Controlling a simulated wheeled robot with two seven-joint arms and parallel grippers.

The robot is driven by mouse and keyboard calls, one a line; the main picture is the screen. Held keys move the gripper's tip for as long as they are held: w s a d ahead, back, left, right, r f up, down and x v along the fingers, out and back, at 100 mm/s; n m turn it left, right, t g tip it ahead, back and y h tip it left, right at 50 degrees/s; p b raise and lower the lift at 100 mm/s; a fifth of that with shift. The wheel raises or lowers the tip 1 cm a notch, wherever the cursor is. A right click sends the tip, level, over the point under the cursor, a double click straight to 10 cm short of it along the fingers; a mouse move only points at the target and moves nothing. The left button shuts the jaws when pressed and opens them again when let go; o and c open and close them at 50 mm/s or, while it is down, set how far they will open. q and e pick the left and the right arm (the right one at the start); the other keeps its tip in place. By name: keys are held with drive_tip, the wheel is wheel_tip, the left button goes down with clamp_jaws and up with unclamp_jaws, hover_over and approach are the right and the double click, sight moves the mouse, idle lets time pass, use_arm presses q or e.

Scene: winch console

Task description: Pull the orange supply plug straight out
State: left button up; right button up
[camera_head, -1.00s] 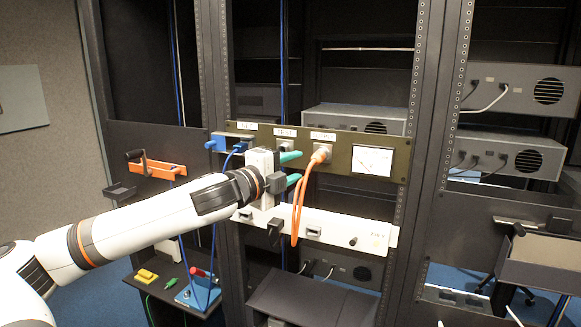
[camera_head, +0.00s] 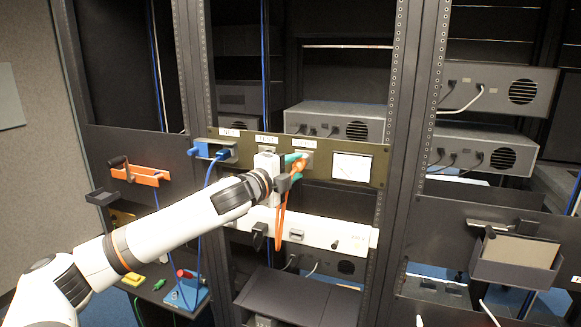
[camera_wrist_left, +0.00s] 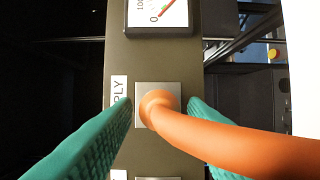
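The orange supply plug (camera_head: 300,169) sits in its square grey socket on the olive panel (camera_head: 325,181), beside the gauge. Its orange cable (camera_head: 280,218) hangs down in a loop. In the left wrist view the round plug (camera_wrist_left: 157,101) is seated in the plate, next to a label ending in "PLY". The teal fingers of my left gripper (camera_wrist_left: 161,101) stand on either side of the plug, with small gaps to it. The left gripper (camera_head: 295,167) partly covers the plug in the head view. My right gripper is not in view.
The gauge (camera_head: 351,168) is right of the plug. A blue plug with a blue cable (camera_head: 212,151) is at the panel's left. A white unit (camera_head: 320,233) lies below the panel. An orange bar with a crank handle (camera_head: 140,175) is further left.

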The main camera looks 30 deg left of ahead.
sight(297, 169)
use_arm(q)
drive_tip(key=c, duration=0.8)
drive_tip(key=shift+s+d+b, duration=0.25)
drive_tip(key=shift+s+b, duration=0.35)
drive_tip(key=shift+s, duration=0.65)
drive_tip(key=shift+s+d, duration=0.15)
drive_tip(key=shift+s, duration=0.35)
drive_tip(key=shift+s+d+f+b, duration=0.15)
drive_tip(key=shift+s+b, duration=0.5)
drive_tip(key=shift+s, duration=0.05)
drive_tip(key=shift+s+d+b, duration=0.2)
drive_tip(key=shift+s+b, duration=0.1)
drive_tip(key=shift+s, duration=0.45)
